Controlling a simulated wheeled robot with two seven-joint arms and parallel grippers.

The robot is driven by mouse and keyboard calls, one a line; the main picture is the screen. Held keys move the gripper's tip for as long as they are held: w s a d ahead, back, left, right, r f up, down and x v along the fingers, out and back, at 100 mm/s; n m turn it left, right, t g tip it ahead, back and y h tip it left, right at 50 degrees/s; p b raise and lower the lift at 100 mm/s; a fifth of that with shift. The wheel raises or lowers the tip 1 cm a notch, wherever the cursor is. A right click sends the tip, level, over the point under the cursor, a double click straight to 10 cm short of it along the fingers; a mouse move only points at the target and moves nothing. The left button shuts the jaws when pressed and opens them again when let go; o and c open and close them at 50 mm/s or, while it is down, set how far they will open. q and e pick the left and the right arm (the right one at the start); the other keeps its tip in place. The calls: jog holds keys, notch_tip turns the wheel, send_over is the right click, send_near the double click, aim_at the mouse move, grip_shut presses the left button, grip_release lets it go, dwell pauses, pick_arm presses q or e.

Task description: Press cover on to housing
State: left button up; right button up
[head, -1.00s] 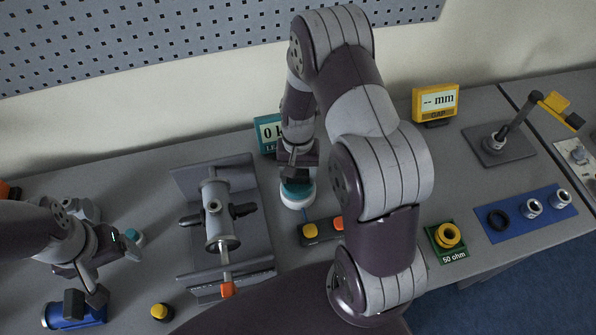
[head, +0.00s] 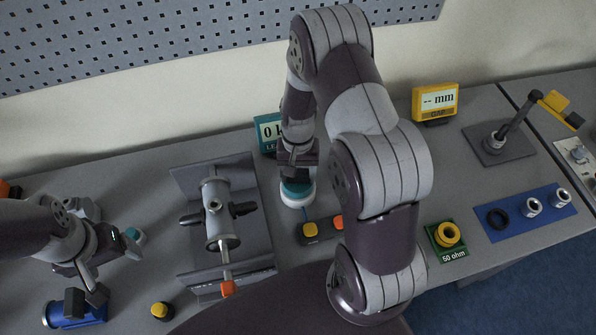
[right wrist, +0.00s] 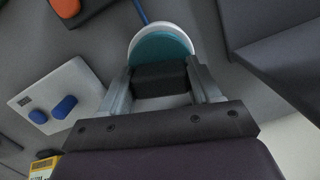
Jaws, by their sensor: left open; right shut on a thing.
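My right gripper (head: 296,174) points down in the head view. It is shut on a dark block (right wrist: 160,78), seen between its two fingers in the right wrist view. Directly beneath is a round teal disc (head: 297,187) with a white round body (head: 297,201) under it. In the right wrist view the teal disc (right wrist: 160,48) sits inside the white rim (right wrist: 134,40). I cannot tell which part is the cover or housing, or whether they are pressed fully together. My left gripper (head: 85,299) is open at the lower left, above or beside a blue cylinder (head: 62,317).
A grey pipe fitting (head: 217,215) stands in a fixture left of the disc. A box with yellow and orange buttons (head: 323,230) is just in front. A teal display (head: 268,132) stands behind. A green block with a yellow ring (head: 447,236) and blue mat (head: 514,225) are right.

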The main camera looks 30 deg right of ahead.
dwell(0.4)
jog(key=o, duration=1.3)
jog(key=shift+r+p, duration=3.35)
jog(key=shift+r, duration=0.25)
jog(key=shift+f, duration=0.1)
